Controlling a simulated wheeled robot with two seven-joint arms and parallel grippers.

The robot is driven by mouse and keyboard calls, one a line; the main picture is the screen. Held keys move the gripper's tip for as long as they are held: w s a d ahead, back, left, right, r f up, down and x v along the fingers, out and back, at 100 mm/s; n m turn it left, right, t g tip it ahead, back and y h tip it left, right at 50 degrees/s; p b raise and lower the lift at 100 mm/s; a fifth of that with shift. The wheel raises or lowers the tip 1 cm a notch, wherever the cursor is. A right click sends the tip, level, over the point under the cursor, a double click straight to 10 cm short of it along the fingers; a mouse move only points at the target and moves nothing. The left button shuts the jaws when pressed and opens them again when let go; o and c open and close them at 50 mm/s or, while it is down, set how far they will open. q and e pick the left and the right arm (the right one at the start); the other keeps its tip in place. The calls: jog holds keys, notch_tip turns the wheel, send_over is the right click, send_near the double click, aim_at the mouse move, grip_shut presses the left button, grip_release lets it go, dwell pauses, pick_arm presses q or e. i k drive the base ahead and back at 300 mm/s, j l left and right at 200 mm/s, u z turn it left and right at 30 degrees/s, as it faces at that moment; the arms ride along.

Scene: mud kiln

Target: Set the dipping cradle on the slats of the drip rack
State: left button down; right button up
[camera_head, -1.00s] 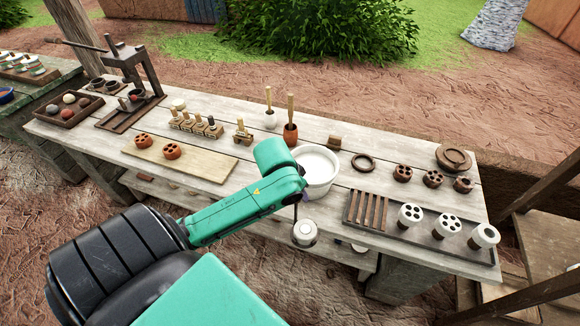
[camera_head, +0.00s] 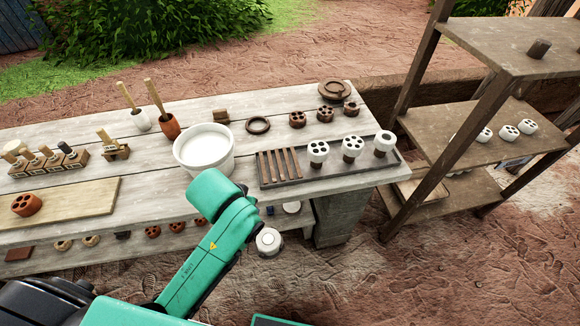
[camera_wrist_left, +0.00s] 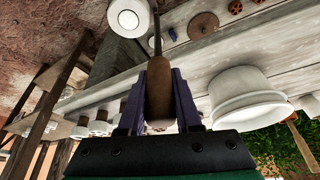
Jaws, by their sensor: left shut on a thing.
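My left gripper (camera_wrist_left: 158,95) is shut on the brown wooden handle of the dipping cradle (camera_wrist_left: 159,85) in the left wrist view. A thin dark rod runs from the handle towards a round white piece (camera_wrist_left: 129,18). In the head view this white piece (camera_head: 268,240) hangs in front of the table's front edge, below the tabletop. My green arm hides the left gripper and most of the cradle there. The drip rack (camera_head: 330,172) is a dark tray with brown slats (camera_head: 279,165) at its left end, beyond and above the white piece. My right gripper is not in view.
A white bowl of pale liquid (camera_head: 205,150) stands left of the rack, close to my arm. White holed pieces (camera_head: 318,150) stand on the rack's right part. Brown pieces (camera_head: 297,119) and a ring (camera_head: 258,125) lie behind. A wooden shelf (camera_head: 470,130) stands at the right.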

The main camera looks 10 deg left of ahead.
aim_at(280, 163)
jog(key=j+z, duration=0.2)
jog(key=z, duration=0.15)
jog(key=k+j+z, duration=0.15)
jog(key=z, duration=0.2)
jog(key=k+j+z, duration=0.15)
jog(key=z, duration=0.2)
jog(key=i+j, duration=0.2)
jog(key=i, duration=0.2)
